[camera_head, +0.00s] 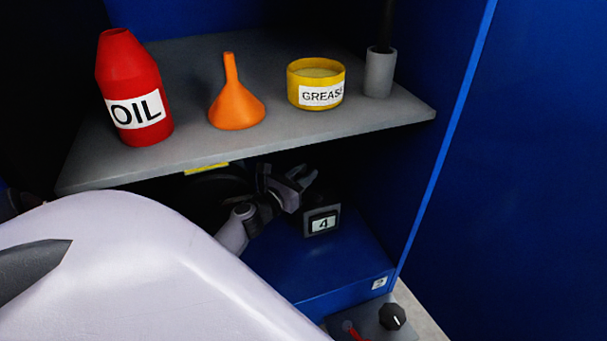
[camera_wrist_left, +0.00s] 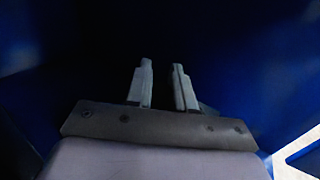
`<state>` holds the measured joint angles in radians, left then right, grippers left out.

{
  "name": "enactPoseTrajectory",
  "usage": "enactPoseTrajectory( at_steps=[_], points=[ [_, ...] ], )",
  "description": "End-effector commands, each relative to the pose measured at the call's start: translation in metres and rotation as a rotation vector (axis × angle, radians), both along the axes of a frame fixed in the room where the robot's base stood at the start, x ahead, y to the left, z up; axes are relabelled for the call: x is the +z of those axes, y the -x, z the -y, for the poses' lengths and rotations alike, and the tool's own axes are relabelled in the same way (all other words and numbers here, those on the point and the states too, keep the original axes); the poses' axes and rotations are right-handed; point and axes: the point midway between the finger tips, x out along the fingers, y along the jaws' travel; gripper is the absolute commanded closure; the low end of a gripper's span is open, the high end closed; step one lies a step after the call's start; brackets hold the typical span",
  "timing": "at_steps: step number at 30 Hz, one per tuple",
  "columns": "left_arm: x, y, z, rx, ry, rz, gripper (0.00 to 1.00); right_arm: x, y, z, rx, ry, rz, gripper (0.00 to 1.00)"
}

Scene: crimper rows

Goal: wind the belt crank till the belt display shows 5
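The belt display (camera_head: 323,223) is a small dark box with a light face reading 4. It stands on the blue lower surface under the grey shelf. My left gripper (camera_head: 308,178) is under the shelf, just above and left of the display. In the left wrist view its two fingers (camera_wrist_left: 164,75) stand apart, with nothing visible between them. I cannot make out the belt crank; the space around the gripper is very dark and my arm covers part of it. My right gripper is in neither view.
The grey shelf (camera_head: 190,80) above my gripper holds a red oil bottle (camera_head: 126,75), an orange funnel (camera_head: 236,105), a yellow grease tin (camera_head: 316,72) and a grey cup (camera_head: 380,74). Blue cabinet walls close in the right side. A black knob (camera_head: 392,316) sits at the lower right.

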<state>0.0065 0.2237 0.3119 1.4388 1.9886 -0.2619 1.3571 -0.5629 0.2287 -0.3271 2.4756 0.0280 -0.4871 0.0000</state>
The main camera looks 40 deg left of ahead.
Motion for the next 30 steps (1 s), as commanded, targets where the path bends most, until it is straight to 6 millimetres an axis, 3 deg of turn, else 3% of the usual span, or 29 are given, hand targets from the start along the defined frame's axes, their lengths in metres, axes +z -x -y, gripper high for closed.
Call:
enactPoseTrajectory(
  at_steps=[24,25,26,30],
  points=[
    [-0.0013,-0.0064,0.0013,-0.139,0.000,-0.002,1.00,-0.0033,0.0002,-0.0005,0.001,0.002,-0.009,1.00],
    [-0.0013,-0.0064,0.0013,-0.139,0.000,-0.002,0.67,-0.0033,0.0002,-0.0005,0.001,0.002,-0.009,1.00],
    [-0.0013,-0.0064,0.0013,-0.139,0.000,-0.002,0.57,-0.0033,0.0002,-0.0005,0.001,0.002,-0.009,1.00],
    [-0.0010,-0.0065,0.0012,-0.138,0.000,-0.002,0.56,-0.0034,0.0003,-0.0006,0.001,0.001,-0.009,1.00]
  ],
)
